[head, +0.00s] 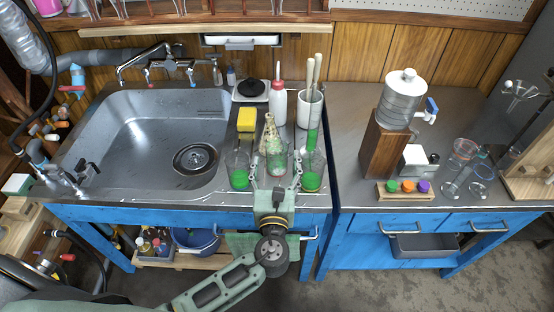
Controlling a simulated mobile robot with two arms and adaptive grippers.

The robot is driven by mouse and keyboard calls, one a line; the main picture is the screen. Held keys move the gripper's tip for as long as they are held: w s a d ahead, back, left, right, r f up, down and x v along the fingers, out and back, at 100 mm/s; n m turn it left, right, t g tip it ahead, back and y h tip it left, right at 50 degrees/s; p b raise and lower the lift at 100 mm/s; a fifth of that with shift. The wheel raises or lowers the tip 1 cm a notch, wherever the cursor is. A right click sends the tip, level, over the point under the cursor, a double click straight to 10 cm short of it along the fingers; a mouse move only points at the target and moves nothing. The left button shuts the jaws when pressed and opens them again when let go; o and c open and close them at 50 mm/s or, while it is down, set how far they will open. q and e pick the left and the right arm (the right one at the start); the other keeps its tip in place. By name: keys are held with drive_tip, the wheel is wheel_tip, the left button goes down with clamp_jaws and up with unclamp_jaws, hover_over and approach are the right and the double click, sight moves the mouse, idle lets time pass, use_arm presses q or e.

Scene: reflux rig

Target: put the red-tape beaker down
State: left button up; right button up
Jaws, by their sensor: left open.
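The red-tape beaker (276,158) is the middle one of three glass beakers near the front edge of the sink counter. It looks upright and seems to stand on the counter, though its foot is partly hidden by my gripper. My left gripper (276,169) is open at the counter's front edge, with one finger on each side of this beaker. I cannot tell whether the fingers touch the glass. My right gripper is not in view.
A beaker with green liquid (239,178) stands close on the left, another (312,180) close on the right. Behind are a conical flask (269,134), a wash bottle (278,106) and a yellow sponge (246,118). The sink (140,140) lies left. The right-hand bench has free room.

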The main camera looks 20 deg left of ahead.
sight(277, 143)
use_arm(q)
drive_tip(key=x, duration=0.4)
drive_tip(key=f+x, duration=0.1)
drive_tip(key=x, duration=0.1)
drive_tip(key=shift+d, duration=0.1)
drive_tip(key=shift+c, duration=0.7)
drive_tip(key=c, duration=1.2)
drive_tip(key=shift+r, duration=0.1)
